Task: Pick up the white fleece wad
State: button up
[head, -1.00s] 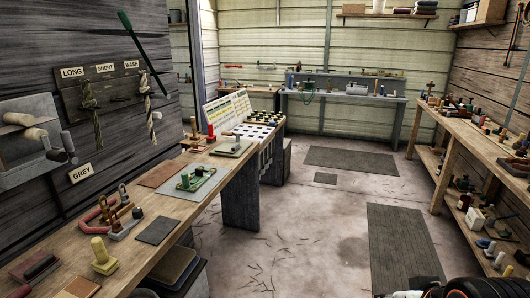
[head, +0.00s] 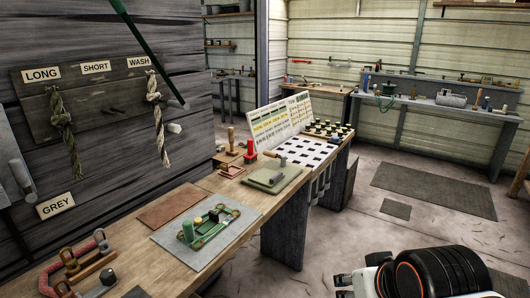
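A wooden bench (head: 128,232) runs along the left, bearing a grey mat (head: 168,242) with a green fixture, a brown mat (head: 175,210) and a slotted board (head: 305,151). Ropes hang from a labelled rack (head: 105,108). Floor mats (head: 435,190) lie flat; floor between benches looks clear.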

aim_at(220, 148)
jog(key=i+l+u, duration=0.75)
jog(key=u, duration=0.35)
jog(key=i+l+u, duration=0.15)
jog(key=u, duration=0.3)
jog(key=i+l+u, duration=0.1)
jog(key=l+u, duration=0.6)
jog(key=u, duration=0.15)
jog(key=l+u, duration=0.4)
jog(key=i+j, duration=0.05)
